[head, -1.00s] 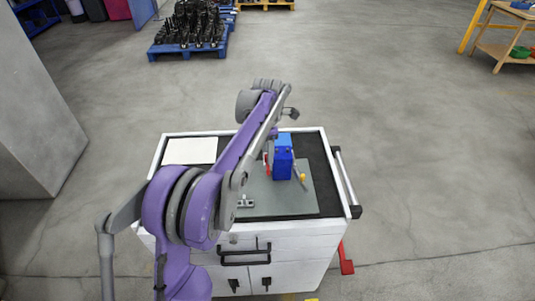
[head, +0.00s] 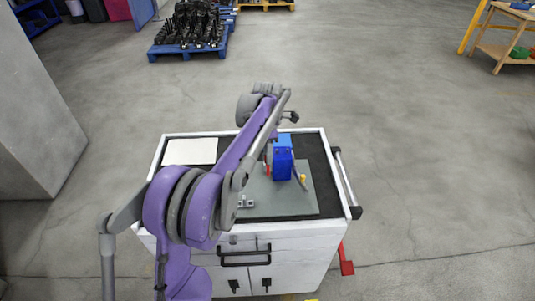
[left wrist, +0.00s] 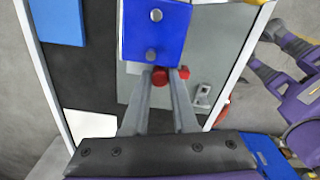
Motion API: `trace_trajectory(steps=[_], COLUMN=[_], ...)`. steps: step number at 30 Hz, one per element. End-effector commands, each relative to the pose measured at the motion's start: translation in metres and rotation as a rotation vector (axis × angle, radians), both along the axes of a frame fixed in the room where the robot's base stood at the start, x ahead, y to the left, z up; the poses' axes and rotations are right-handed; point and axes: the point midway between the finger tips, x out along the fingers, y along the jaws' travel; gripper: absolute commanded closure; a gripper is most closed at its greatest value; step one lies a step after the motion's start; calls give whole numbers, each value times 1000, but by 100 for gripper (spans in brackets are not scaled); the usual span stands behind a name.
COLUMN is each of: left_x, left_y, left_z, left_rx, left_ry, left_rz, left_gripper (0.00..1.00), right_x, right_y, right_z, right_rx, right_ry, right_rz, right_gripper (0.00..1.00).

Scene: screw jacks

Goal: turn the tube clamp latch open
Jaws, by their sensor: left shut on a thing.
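The tube clamp is a blue block (head: 283,164) standing upright on a grey plate (head: 298,202) on the cart; it also fills the top middle of the left wrist view (left wrist: 155,30). A red latch part (head: 268,170) shows at the block's left side, and in the left wrist view the red part (left wrist: 160,76) sits at my fingertips. My left gripper (left wrist: 162,82) is shut on this red latch, just beside the block. In the head view my own arm partly hides the gripper. My right gripper is not in view.
A lever with a yellow knob (head: 303,178) stands right of the block. A small metal fitting (head: 245,202) lies on the plate. A white sheet (head: 190,151) lies at the cart's back left. The cart (head: 285,242) has open floor to its right.

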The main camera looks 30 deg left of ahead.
Motion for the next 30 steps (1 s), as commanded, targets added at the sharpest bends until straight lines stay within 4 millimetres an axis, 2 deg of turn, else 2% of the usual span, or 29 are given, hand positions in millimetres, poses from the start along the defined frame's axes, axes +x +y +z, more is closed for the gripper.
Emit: trace_trajectory(steps=[7, 21, 30], left_x=[0, 0, 0], left_y=[0, 0, 0], left_z=[0, 0, 0], left_rx=[0, 1, 1], left_ry=[0, 1, 1], left_rz=[-64, -372, -495], left_gripper=[100, 100, 100], right_x=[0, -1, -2], right_y=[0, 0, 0], right_z=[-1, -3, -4], right_rx=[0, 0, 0], right_ry=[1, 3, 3], right_rz=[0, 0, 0], right_gripper=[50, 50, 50])
